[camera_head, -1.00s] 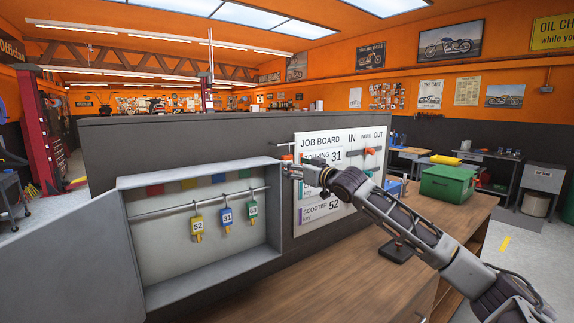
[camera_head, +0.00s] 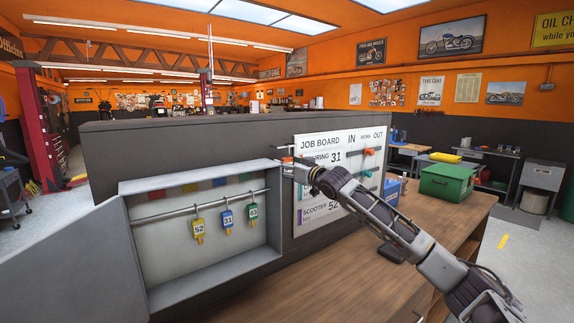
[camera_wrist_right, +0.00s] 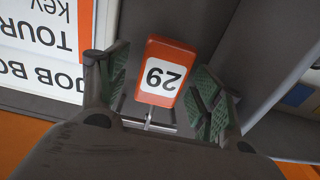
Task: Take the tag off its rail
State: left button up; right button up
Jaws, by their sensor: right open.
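An orange tag (camera_wrist_right: 168,62) with a white label reading 29, upside down in the right wrist view, is at a short thin metal rail (camera_wrist_right: 150,124). In the head view a small orange patch of it (camera_head: 287,159) shows at the left edge of the job board. My right gripper (camera_wrist_right: 160,95) is open, with one green-padded finger on each side of the tag. I see gaps between the pads and the tag. In the head view the right gripper (camera_head: 291,166) is small and partly covers the tag. My left gripper is out of view.
The job board (camera_head: 324,142) is close beside the gripper. A grey open cabinet (camera_head: 282,225) at the left holds yellow, blue and green tags on a rod (camera_head: 165,212). A green toolbox (camera_head: 447,183) stands on the wooden counter (camera_head: 300,290), whose front area is clear.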

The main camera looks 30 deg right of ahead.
jog(key=shift+w+a, duration=0.1)
jog(key=shift+w, duration=0.3)
jog(key=c, duration=1)
